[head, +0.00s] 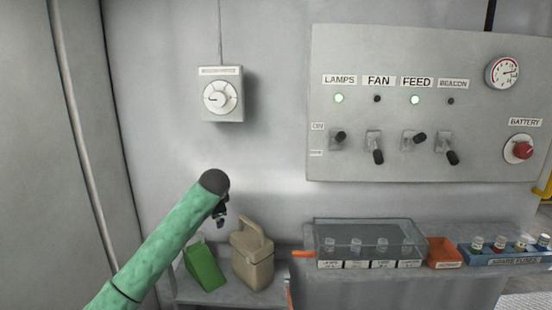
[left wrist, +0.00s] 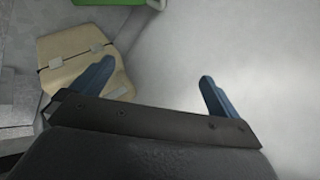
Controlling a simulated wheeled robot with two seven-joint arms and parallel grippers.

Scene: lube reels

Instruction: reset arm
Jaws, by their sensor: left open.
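My left arm, in a green sleeve with a dark end, comes in from the lower left of the head view. Its gripper (head: 221,214) hangs in front of the wall, above the shelf and near the tan can. In the left wrist view the two blue fingers (left wrist: 152,85) stand wide apart with nothing between them. The tan can (left wrist: 85,62) lies beyond the left finger there, apart from it as far as I can tell. My right gripper is not in view.
A tan can (head: 252,262) and green container (head: 205,266) stand on the shelf. A clear-covered case (head: 365,235), orange tray (head: 444,253) and blue fuse rack (head: 510,257) lie right. The switch panel (head: 430,110) and dial box (head: 221,95) are on the wall.

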